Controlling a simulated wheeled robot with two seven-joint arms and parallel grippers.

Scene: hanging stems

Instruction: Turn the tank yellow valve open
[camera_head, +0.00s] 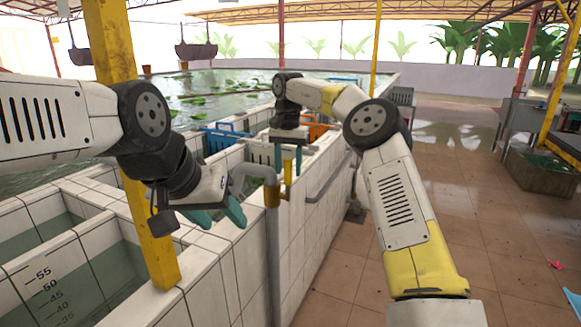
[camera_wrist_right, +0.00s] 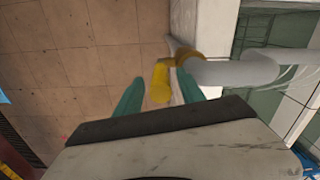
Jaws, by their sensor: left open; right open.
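The yellow valve (camera_head: 288,172) stands on the grey pipe at the side of the tiled tank. My right gripper (camera_head: 288,158) is right above it with its fingers pointing down. In the right wrist view the yellow valve handle (camera_wrist_right: 160,82) shows between the two green fingertips of that gripper (camera_wrist_right: 158,88), with gaps on both sides. The right gripper is open and holds nothing. My left gripper (camera_head: 220,212) is to the left, over the tank edge, with its green fingers apart and empty.
The grey pipe (camera_head: 250,172) bends from the tank to a brass-coloured fitting (camera_head: 271,195) and runs down. A yellow post (camera_head: 135,190) stands close to my left arm. Blue baskets (camera_head: 225,137) sit on the tank behind. The tiled floor (camera_head: 460,200) to the right is mostly clear.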

